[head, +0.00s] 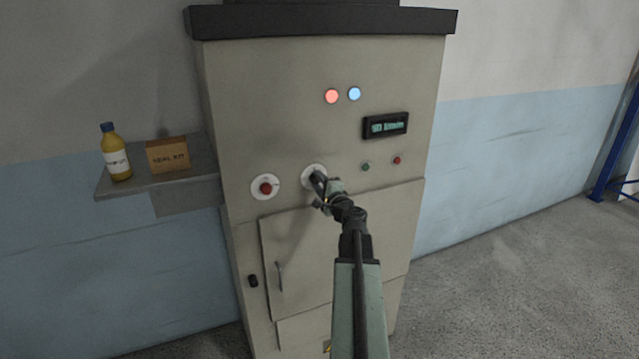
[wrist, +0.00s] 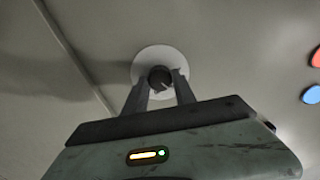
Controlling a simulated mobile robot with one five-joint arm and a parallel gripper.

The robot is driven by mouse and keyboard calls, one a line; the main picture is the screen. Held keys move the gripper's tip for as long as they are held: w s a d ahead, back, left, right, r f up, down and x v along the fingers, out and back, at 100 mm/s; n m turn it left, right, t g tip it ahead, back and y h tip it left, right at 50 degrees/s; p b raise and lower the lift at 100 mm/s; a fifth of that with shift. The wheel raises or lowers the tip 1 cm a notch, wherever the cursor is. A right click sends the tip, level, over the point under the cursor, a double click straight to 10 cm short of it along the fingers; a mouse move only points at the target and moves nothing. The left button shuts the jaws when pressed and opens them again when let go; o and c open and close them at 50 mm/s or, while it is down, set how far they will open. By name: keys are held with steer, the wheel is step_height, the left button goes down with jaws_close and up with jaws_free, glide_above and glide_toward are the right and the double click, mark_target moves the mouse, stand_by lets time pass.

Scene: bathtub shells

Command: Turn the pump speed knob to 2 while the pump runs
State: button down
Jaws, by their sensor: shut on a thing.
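The speed knob is a dark round knob (wrist: 160,78) on a white round dial plate (wrist: 142,58), between my fingertips in the wrist view. In the head view the dial plate (head: 308,171) is on the front of the grey pump cabinet (head: 270,100), and my gripper hides most of the knob. My gripper (head: 319,184) is shut on the knob; its two fingers also show in the wrist view (wrist: 160,88). The dial's markings are too small to read. A small dark display (head: 385,125) is lit, with text I cannot read surely. A red lamp (head: 332,96) and a blue lamp (head: 354,94) look lit.
A red knob on a white plate (head: 265,188) sits left of the dial. A green button (head: 366,167) and a red button (head: 397,160) are to the right. A door handle (head: 279,276) sticks out below. A shelf (head: 120,187) at left holds a yellow bottle (head: 115,150) and a seal kit box (head: 167,155).

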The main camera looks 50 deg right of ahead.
steer(key=shift+f, duration=0.1)
stand_by(0.4)
steer(key=c, duration=1)
jaws_free()
steer(key=v, duration=0.8)
